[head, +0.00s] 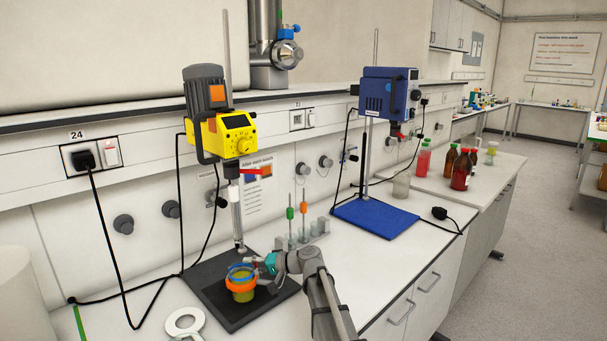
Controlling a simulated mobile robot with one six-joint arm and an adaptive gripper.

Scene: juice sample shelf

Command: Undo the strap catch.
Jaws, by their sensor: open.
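A small vessel with yellow-green contents (243,295) stands on the black base plate (208,286) under the yellow stirrer (222,134). An orange band (232,286) wraps around it, with a blue ring (238,269) at its top. The strap catch is too small to make out; part of the band's right side is close to my gripper. My gripper (257,265) is open at the vessel's right upper edge, reaching in from the right. I cannot tell whether its fingers touch the band or the ring.
The stirrer's shaft (237,215) comes down just behind the vessel. A rack (303,237) with green and orange-topped items stands behind my arm. A blue stirrer (388,95) on a blue base (375,217) stands to the right.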

